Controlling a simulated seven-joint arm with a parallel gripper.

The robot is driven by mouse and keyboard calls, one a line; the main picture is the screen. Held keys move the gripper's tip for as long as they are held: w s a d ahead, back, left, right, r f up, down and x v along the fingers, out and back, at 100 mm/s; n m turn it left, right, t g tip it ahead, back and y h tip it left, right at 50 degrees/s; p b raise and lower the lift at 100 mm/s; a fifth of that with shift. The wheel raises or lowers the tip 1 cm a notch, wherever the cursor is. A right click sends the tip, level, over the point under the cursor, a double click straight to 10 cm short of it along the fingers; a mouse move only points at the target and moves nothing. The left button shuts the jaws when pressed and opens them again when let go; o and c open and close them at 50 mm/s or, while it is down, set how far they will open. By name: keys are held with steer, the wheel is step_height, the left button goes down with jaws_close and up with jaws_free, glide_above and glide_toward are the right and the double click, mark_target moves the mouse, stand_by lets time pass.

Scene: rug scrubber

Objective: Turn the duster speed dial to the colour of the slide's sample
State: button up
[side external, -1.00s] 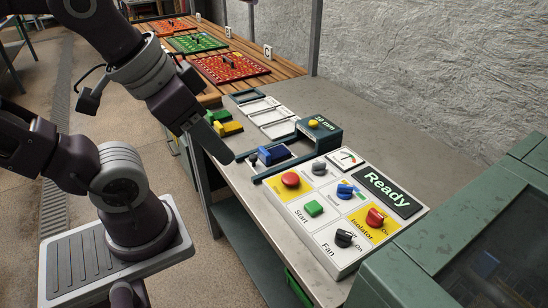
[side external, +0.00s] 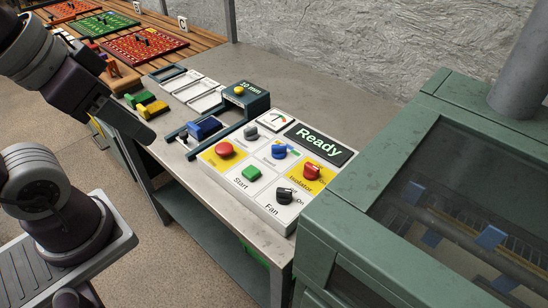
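The white control panel (side external: 228,182) sits on the bench. The slide (side external: 183,138) runs beside the panel and carries a blue sample block (side external: 204,127) in front of a dark green housing marked "20 mm" (side external: 258,103). My gripper (side external: 143,132) hangs left of the slide, apart from the panel and dial. I see its fingers edge-on, so their opening is hidden.
The panel also has a red button (side external: 225,149), green Start button (side external: 251,173), red Isolator knob (side external: 312,171), black Fan knob (side external: 284,195) and a lit "Ready" display (side external: 318,143). Green and yellow blocks (side external: 153,108) lie behind my gripper. A large green machine (side external: 420,200) stands right.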

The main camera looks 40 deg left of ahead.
steer(key=m+g, duration=0.5)
steer(key=m, duration=0.3)
glide_above(279, 145)
steer(key=s, duration=0.1)
step_height(279, 145, down, 12)
steer(key=r, duration=0.1)
steer(key=shift+g, duration=0.3)
steer(key=f, duration=0.6)
steer(key=w+f, duration=0.1)
steer(key=f, duration=0.2)
steer(key=shift+f, duration=0.4)
jaws_close()
